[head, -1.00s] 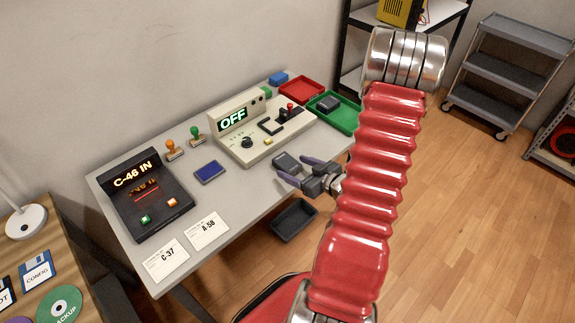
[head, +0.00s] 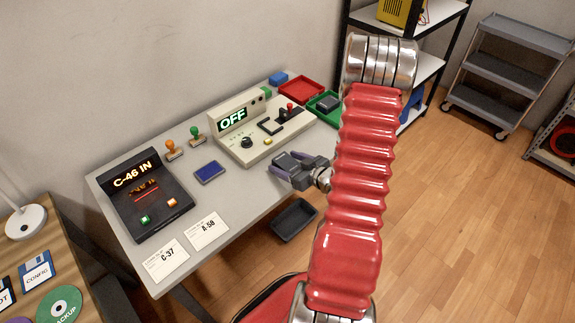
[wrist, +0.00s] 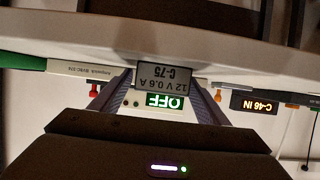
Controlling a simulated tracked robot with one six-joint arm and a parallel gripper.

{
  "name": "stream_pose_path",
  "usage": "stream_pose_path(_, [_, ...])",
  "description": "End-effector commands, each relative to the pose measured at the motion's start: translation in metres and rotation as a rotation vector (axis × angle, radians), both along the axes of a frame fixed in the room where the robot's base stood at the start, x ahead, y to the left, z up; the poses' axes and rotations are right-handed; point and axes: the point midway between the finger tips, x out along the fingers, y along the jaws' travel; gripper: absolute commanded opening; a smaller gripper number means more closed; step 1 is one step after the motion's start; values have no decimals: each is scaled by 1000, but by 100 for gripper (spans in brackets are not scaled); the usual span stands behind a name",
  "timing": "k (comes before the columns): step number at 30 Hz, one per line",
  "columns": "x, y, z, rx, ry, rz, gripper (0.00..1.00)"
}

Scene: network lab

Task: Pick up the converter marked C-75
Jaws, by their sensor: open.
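The converter marked C-75 (wrist: 163,76) is a small dark grey box with a light label reading "12 V 0.6 A C-75", upside down in the wrist view. In the head view the converter (head: 285,161) is at the right front of the grey table. My gripper (head: 291,166) has its purple-grey fingers open, one on each side of the converter. In the wrist view the converter sits between the fingertips of my gripper (wrist: 158,88). I cannot tell whether either finger touches it.
Behind stands a beige console (head: 262,135) reading OFF, with a red-knobbed lever. A green tray (head: 328,117) holds another dark box (head: 327,103); a red tray (head: 300,88) is beside it. A black unit (head: 148,200) reads C-46 IN. A dark bin (head: 294,219) is below the table's edge.

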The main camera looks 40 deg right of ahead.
Motion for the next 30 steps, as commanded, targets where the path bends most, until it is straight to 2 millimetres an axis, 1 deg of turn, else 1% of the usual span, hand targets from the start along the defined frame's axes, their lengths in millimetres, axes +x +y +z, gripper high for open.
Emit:
stream_pose_path(8, [0,0,0,0,0,0,69])
stream_pose_path(30, [0,0,0,0,0,0,17])
